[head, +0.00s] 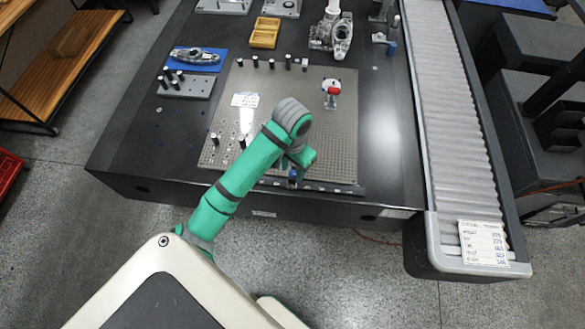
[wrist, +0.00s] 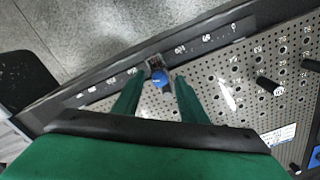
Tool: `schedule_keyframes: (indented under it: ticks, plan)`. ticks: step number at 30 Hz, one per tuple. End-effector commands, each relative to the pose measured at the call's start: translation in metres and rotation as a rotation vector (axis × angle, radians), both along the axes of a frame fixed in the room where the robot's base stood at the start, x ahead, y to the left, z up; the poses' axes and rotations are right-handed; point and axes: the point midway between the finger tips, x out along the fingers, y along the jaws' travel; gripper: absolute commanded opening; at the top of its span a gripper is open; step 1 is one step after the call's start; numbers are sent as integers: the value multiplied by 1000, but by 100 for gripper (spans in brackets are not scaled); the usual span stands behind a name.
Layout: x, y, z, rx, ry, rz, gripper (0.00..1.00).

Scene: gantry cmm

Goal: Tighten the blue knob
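The blue knob (wrist: 159,77) sits at the front edge of the perforated plate, on a small fitting. It also shows in the head view (head: 293,174), just below my gripper. My green gripper (wrist: 158,82) is open, with one finger on each side of the knob in the wrist view. A gap shows between the knob and each finger, and I cannot tell whether the fingertips reach down level with it. In the head view my gripper (head: 297,165) is partly hidden by my own arm.
The perforated plate (head: 325,137) carries several black pins, a white label (head: 245,99) and a red-handled clamp (head: 332,92). A blue mat (head: 199,60) with a metal part lies behind it. A ribbed cover (head: 450,110) runs along the right. Open floor lies in front.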

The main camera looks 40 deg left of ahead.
Motion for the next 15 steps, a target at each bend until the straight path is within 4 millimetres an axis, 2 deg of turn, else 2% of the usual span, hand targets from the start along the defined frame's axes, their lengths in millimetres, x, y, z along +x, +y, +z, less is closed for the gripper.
schedule_keyframes:
  ticks: [5, 15]
  plan:
    - [0, 2, 18, 4, 0, -1, 39]
    - [-1, 4, 72, 6, -1, 3, 39]
